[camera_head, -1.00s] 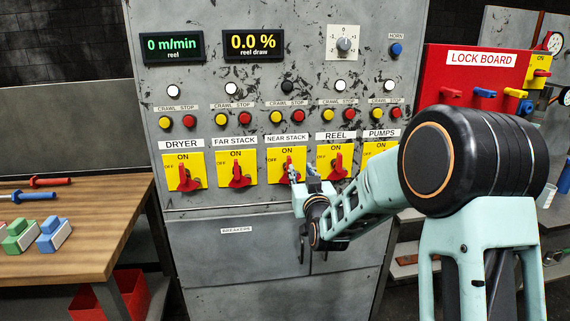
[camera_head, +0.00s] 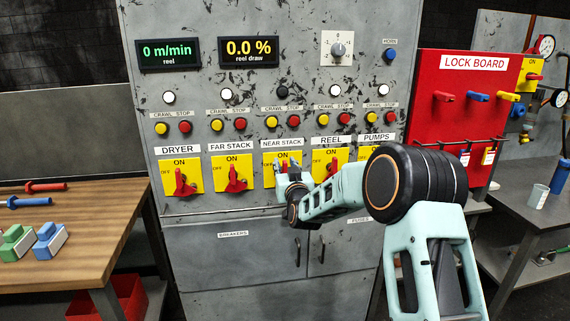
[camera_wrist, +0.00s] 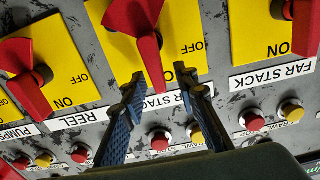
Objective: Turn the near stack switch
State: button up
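The near stack switch is a red handle (camera_wrist: 150,55) on a yellow plate (camera_head: 269,159), below the NEAR STACK label (camera_head: 281,143). In the head view, my gripper (camera_head: 284,168) is in front of this switch and hides much of its handle. In the wrist view, which is upside down, my gripper (camera_wrist: 159,82) is open, with one dark finger on each side of the handle's tip. The handle's tip points towards the ON side and the label. I cannot tell whether a finger touches it.
The dryer switch (camera_head: 182,183) and far stack switch (camera_head: 236,180) are to the left; the reel switch (camera_head: 333,168) is close on the right. Crawl and stop buttons (camera_head: 295,122) sit above. A wooden table (camera_head: 75,215) stands left and a red lock board (camera_head: 455,115) right.

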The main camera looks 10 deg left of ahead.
jog(key=shift+w+a, duration=0.1)
jog(key=shift+w, duration=0.15)
jog(key=shift+c, duration=0.6)
grip_shut()
